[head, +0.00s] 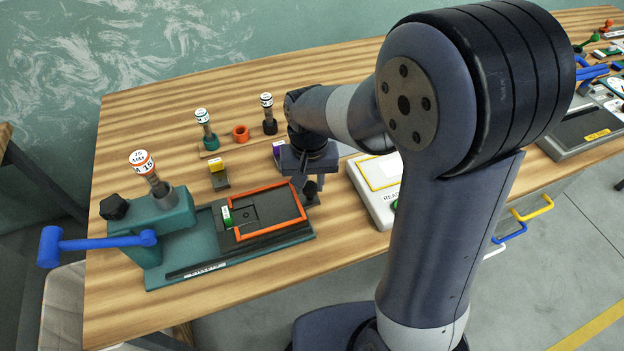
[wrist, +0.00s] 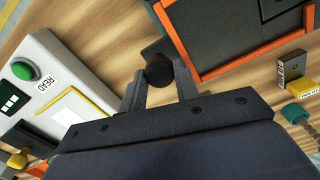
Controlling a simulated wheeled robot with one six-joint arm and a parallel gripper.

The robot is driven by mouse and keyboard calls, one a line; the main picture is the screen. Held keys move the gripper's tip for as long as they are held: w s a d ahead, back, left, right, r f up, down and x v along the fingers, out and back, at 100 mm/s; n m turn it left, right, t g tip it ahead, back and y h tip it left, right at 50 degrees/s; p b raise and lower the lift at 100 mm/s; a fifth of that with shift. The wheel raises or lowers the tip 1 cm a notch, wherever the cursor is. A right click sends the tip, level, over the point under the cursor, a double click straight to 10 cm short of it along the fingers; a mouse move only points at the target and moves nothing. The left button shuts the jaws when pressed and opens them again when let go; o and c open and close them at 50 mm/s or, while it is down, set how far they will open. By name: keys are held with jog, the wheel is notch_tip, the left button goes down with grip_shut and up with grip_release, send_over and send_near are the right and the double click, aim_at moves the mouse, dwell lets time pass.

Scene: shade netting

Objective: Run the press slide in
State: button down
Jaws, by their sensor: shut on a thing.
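The teal press (head: 165,214) stands at the left of the table, with a blue lever (head: 95,241) at its front left. Its dark slide, edged by an orange frame (head: 270,232), lies on the base to the right of the press head, clear of it. The orange frame also shows in the wrist view (wrist: 215,75). A small green block with a white label (head: 227,216) sits at the slide's left part. My gripper (head: 312,190) is at the slide's right end. In the wrist view my gripper (wrist: 160,85) is shut on the slide's dark round knob (wrist: 158,72).
A white device with a green button (head: 376,185) stands just right of my gripper. Behind the slide are a yellow-topped block (head: 218,172), an orange ring (head: 240,133) and labelled stamp-like tools (head: 205,130). A black knob (head: 113,207) sits on the press's left side.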

send_over(259, 211)
jog(key=shift+w+d, duration=0.1)
jog(key=c, duration=1.1)
grip_release()
jog(key=shift+o, duration=0.2)
notch_tip(259, 211, up, 11)
jog(key=shift+f, duration=0.15)
